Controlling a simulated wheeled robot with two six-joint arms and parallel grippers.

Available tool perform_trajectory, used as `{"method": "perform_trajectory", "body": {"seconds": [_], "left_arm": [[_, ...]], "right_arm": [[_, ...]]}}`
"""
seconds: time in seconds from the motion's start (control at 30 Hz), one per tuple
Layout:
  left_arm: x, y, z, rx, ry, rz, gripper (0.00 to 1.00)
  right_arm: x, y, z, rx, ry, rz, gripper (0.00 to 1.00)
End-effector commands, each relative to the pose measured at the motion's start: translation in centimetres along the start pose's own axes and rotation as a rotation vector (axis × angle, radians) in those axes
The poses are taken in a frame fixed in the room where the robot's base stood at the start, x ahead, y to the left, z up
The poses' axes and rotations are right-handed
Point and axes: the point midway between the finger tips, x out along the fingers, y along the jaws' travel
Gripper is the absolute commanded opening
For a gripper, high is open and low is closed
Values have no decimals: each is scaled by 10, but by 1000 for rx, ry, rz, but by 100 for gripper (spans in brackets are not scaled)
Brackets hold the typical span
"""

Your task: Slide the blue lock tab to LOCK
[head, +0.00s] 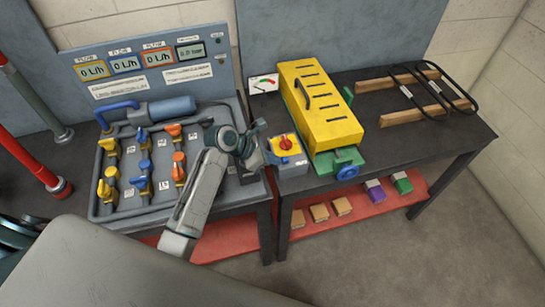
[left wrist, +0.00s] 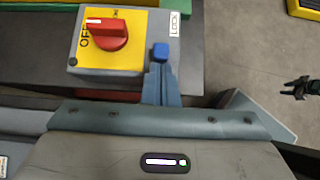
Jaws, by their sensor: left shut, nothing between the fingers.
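A grey switch box (head: 293,168) with a yellow plate and a red rotary knob (head: 286,143) stands at the table's front edge. The left wrist view also shows the box and its knob (left wrist: 105,35), with OFF on the plate. The small blue lock tab (left wrist: 160,50) is at the box's right edge there, below the white LOCK label (left wrist: 174,23) and apart from it. My left gripper (head: 270,157) is shut and empty beside the box. Its blue-grey fingers (left wrist: 159,70) point at the tab; I cannot tell whether they touch it.
A yellow-covered green machine (head: 325,110) stands right of the box. A grey tray (head: 103,205) with several colored valves lies to its left. Wooden bars and black loops (head: 425,95) lie at the far right. A dark gripper-like shape (left wrist: 299,88), perhaps my right gripper, shows over open floor.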

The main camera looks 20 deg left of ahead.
Motion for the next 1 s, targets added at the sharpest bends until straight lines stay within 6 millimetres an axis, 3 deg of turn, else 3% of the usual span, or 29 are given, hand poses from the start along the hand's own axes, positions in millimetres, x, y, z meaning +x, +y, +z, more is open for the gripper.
{"method": "perform_trajectory", "body": {"seconds": [0.17, 0.43, 1.0], "left_arm": [[0, 0, 2, 0, -1, 0, 0], [19, 0, 26, -3, -2, -1, 0], [23, 0, 27, 0, -2, -1, 0]], "right_arm": [[-2, 0, 0, 0, 0, 0, 36], [-25, 4, -2, -1, 0, 2, 36], [-32, 9, -3, -3, 0, 7, 36]]}}
